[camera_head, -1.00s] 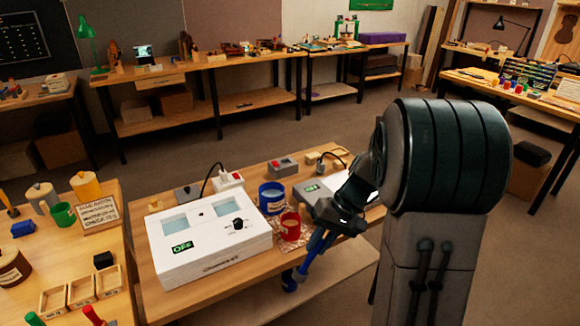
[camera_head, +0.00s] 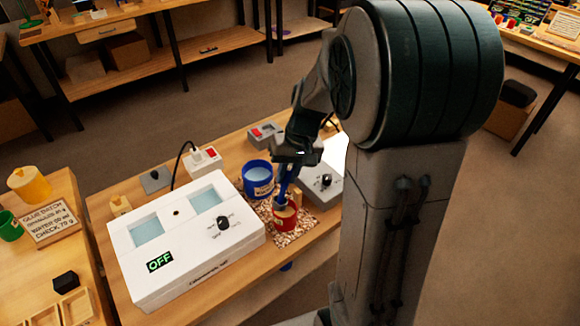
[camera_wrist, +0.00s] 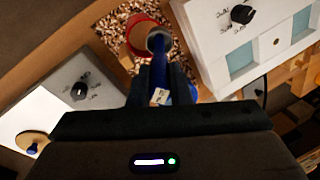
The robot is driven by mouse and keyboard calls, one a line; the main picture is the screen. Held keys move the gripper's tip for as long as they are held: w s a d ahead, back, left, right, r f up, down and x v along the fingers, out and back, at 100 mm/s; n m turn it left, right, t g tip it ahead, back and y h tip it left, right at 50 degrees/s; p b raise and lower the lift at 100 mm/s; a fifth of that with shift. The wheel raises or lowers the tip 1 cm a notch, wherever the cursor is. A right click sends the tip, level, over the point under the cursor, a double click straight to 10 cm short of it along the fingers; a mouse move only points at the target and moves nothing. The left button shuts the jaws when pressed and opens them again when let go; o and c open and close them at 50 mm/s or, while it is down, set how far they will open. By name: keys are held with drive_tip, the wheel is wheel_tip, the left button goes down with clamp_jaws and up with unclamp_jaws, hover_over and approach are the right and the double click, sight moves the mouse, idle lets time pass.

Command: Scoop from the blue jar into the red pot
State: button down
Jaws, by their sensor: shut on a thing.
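The blue jar (camera_head: 257,172) stands on the bench behind the red pot, with a pale label and pale bluish contents. The red pot (camera_head: 285,219) stands on a speckled mat (camera_head: 290,238); its rim also shows in the wrist view (camera_wrist: 137,36). My gripper (camera_head: 290,160) is shut on the blue handle of a scoop (camera_head: 284,190), which hangs steeply downward. The scoop's round grey head (camera_wrist: 159,40) is at the red pot's opening, overlapping its rim in the wrist view. I cannot tell whether the head is inside the pot or holds anything.
A white two-well bath (camera_head: 185,238) reading OFF stands left of the pot. Another white device with a black knob (camera_head: 325,180) stands to the right, partly behind my arm. A power strip (camera_head: 205,158) and a grey box with a red switch (camera_head: 264,132) sit behind.

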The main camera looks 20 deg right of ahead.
drive_tip(key=shift+s+a+r+h, duration=0.15)
drive_tip(key=shift+a+h, duration=0.25)
drive_tip(key=shift+s+a+r+h, duration=0.1)
drive_tip(key=shift+a+r+h, duration=0.05)
drive_tip(key=shift+a+h, duration=0.25)
drive_tip(key=shift+s+a+t+h, duration=0.15)
drive_tip(key=shift+a+t+h, duration=0.2)
drive_tip(key=shift+t+h, duration=0.2)
drive_tip(key=shift+r+p, duration=1.15)
drive_tip(key=shift+r, duration=0.7)
